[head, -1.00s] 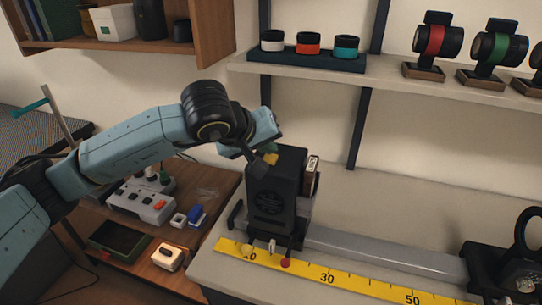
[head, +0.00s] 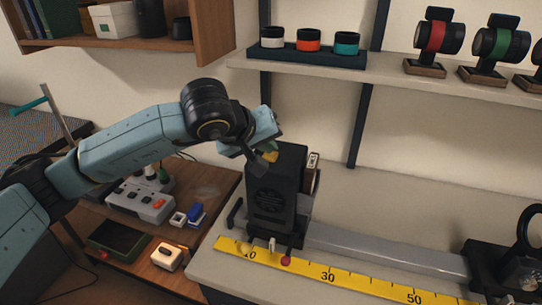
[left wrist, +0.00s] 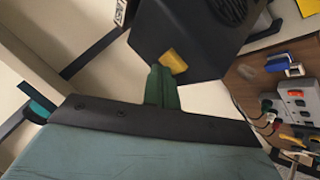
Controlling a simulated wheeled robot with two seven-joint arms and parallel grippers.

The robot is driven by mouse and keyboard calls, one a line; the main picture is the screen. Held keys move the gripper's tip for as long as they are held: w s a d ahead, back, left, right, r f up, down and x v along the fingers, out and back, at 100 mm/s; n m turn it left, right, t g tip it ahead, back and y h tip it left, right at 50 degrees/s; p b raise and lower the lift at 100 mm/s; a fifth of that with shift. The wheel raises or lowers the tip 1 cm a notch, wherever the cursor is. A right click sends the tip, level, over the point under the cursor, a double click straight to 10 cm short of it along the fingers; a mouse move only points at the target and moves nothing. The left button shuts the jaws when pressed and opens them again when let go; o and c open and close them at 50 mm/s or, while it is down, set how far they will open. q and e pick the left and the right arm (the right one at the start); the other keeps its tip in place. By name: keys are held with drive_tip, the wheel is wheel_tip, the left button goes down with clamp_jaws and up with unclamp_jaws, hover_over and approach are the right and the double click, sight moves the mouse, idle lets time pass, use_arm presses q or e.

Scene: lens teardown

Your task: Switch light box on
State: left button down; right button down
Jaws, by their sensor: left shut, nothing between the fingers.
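The light box (head: 272,205), a black box with a round vent, stands at the left end of the rail behind the yellow scale. A small yellow piece (head: 271,156), which looks like its switch, shows at the top. In the left wrist view the yellow piece (left wrist: 173,62) lies against the black box (left wrist: 195,35). My left gripper (left wrist: 162,88) has its green fingers shut and empty, with their tips at the yellow piece. Whether they touch it, and which way it is set, I cannot tell. My right gripper is not in view.
The yellow scale (head: 328,277) runs along the bench front beside the grey rail (head: 385,254). A lower wooden table at left holds a grey switch box (head: 143,202) and small items. A shelf (head: 400,78) with lens stands is above. The bench behind the rail is clear.

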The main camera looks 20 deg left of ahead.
sight(267, 157)
use_arm(q)
drive_tip(key=shift+f, duration=0.25)
idle(0.3)
drive_tip(key=shift+r, duration=0.55)
drive_tip(key=shift+r, duration=0.1)
drive_tip(key=shift+r+p, duration=1.05)
drive_tip(key=shift+r, duration=1.9)
